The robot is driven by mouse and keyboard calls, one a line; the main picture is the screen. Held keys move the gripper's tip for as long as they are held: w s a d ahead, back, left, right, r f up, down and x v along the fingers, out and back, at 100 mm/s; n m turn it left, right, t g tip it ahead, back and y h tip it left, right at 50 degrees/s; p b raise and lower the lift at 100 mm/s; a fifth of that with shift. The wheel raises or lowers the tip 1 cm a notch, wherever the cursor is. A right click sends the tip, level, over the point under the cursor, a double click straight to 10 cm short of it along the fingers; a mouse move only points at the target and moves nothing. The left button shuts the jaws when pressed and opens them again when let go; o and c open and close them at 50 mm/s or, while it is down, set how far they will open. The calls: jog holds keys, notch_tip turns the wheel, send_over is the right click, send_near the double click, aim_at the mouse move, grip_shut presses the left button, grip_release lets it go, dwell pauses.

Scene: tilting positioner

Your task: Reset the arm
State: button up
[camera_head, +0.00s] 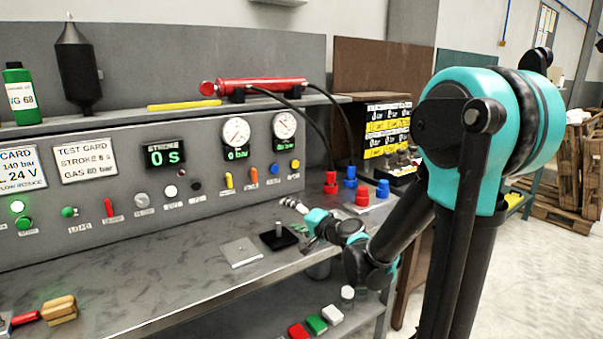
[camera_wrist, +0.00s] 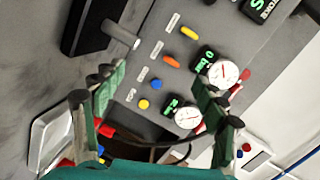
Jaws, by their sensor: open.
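My gripper (camera_head: 303,222) is at the end of my teal and black arm, low over the right part of the grey bench. In the wrist view its two fingers (camera_wrist: 160,98) stand wide apart with nothing between them. Beyond the fingers is the panel with a yellow lever (camera_wrist: 189,32), an orange lever (camera_wrist: 171,62) and two gauges (camera_wrist: 223,73). A black block with a metal pin (camera_wrist: 122,36) is near the left finger; it also shows on the bench in the head view (camera_head: 279,239).
A metal plate (camera_head: 240,252) lies on the bench left of the block. Red and blue fittings (camera_head: 362,197) with hoses stand at the bench's right end. A red cylinder (camera_head: 255,86) lies on the shelf above.

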jog(key=s+d+f+n+g+h, duration=0.3)
jog(key=s+d+f, duration=0.5)
jog(key=s+d, duration=0.3)
jog(key=s+d+f+n+g+h, duration=0.3)
jog(key=s+d+f+g+h, duration=0.2)
jog(key=s+d+f+h, duration=0.2)
jog(key=s+d+f, duration=0.2)
jog(key=s+d, duration=0.2)
jog(key=s, duration=0.1)
jog(key=shift+s+f, duration=0.3)
jog(key=shift+s, duration=0.1)
